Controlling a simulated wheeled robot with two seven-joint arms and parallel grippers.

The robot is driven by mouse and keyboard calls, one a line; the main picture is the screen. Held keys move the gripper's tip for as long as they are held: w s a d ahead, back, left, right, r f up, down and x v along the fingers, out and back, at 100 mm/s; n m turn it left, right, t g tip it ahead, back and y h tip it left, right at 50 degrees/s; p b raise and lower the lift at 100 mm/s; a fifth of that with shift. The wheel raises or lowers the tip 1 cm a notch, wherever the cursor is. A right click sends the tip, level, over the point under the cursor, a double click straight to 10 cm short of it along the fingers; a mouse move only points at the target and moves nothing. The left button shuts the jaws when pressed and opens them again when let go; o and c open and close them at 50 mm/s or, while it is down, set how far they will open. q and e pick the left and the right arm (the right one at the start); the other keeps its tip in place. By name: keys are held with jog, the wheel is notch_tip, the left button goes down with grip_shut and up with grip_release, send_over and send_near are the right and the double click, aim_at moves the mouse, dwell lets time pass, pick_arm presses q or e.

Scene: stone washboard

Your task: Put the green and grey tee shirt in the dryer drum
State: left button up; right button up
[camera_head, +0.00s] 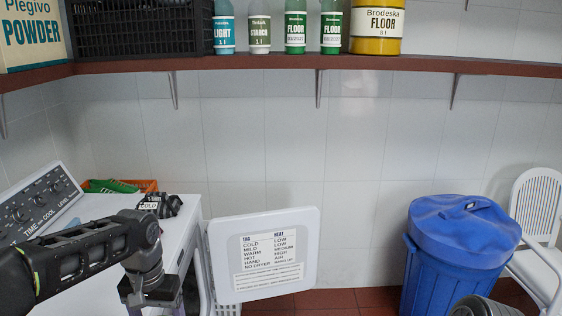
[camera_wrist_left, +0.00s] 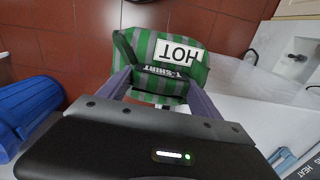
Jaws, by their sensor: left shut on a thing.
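The green and grey striped tee shirt (camera_wrist_left: 158,52) is folded into a bundle with a white HOT tag. My left gripper (camera_wrist_left: 160,84) is shut on it, with a finger at each side, above the red tiled floor. In the head view my left gripper (camera_head: 182,298) is at the bottom edge, in front of the dryer, and the shirt is hidden there. The white dryer (camera_head: 98,208) stands at the left with its door (camera_head: 264,222) swung open to the right. The drum's inside is hidden in the head view.
A blue lidded bin (camera_head: 455,250) and a white chair (camera_head: 538,215) stand at the right. An orange tray (camera_head: 146,186) and a dark cloth tagged COLD (camera_head: 165,204) are on the dryer top. A shelf (camera_head: 400,66) with bottles runs above. Floor between door and bin is clear.

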pick_arm(q)
jog(key=w+d+f, duration=0.1)
jog(key=d+f, duration=0.1)
jog(key=w+d+f, duration=0.1)
jog(key=d+f, duration=0.1)
jog(key=w+d+f, duration=0.1)
jog(key=d+f, duration=0.1)
jog(key=shift+w+d+f, duration=0.1)
jog(key=shift+w+f, duration=0.15)
jog(key=shift+f, duration=0.1)
dwell(1.6)
